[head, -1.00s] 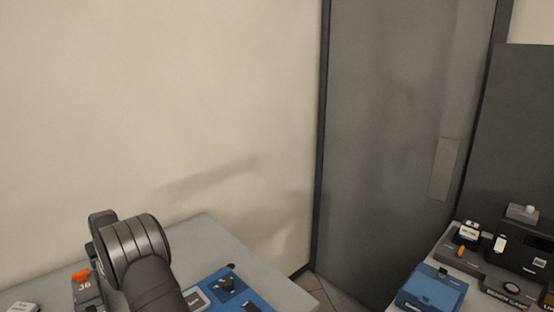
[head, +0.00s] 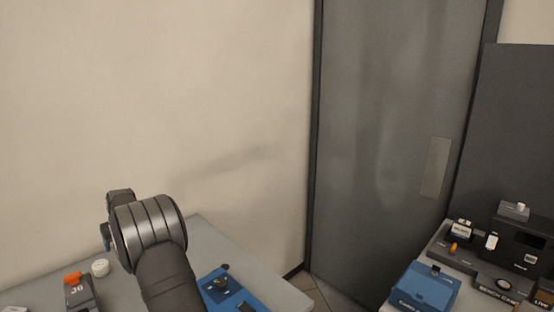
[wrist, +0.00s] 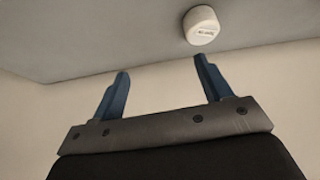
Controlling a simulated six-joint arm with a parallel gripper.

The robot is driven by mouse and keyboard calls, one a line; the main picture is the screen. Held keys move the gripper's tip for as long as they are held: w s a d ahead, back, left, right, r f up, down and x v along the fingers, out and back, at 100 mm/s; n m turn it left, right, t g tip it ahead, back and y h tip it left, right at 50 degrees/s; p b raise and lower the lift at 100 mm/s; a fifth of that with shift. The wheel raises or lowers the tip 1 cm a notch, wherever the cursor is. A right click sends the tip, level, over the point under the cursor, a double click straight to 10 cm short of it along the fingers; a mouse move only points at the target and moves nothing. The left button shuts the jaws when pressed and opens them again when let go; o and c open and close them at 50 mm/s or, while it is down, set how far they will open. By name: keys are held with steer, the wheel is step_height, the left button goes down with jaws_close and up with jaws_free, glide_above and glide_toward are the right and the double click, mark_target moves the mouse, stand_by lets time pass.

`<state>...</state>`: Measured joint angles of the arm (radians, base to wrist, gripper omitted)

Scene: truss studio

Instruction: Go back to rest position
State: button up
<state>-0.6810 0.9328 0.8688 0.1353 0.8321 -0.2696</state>
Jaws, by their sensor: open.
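My gripper (wrist: 162,85) shows in the wrist view with its two blue fingers spread apart and nothing between them. Beyond the fingertips are a plain wall and a grey surface. A small white round piece (wrist: 201,25) with a tiny label sits on that grey surface, apart from the fingers. In the head view my arm rises at the lower left in front of the wall, and its fingers are mostly hidden behind the wrist.
A grey table (head: 268,280) holds a blue device (head: 230,290), an orange-topped block (head: 78,290) and a white round piece (head: 100,267). A second bench at right carries a blue box (head: 425,288) and dark equipment (head: 520,245). A grey door (head: 390,130) stands between.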

steer(key=s+a+n+g+y, duration=0.1)
steer(key=s+a+n, duration=0.4)
steer(key=s+a, duration=2.2)
steer(key=shift+s+a+f+n+g, duration=0.25)
steer(key=shift+s+g, duration=0.55)
steer(key=shift+s, duration=0.65)
steer(key=shift+d+r, duration=0.1)
steer(key=shift+d, duration=0.05)
steer(key=w+d+r+m+t, duration=0.1)
steer(key=w+d+m, duration=0.1)
steer(key=w+d, duration=1)
steer(key=w, duration=0.4)
steer(key=shift+w+d+r, duration=0.15)
steer(key=shift+d+r, duration=0.05)
steer(key=shift+r, duration=0.2)
steer(key=shift+a, duration=0.1)
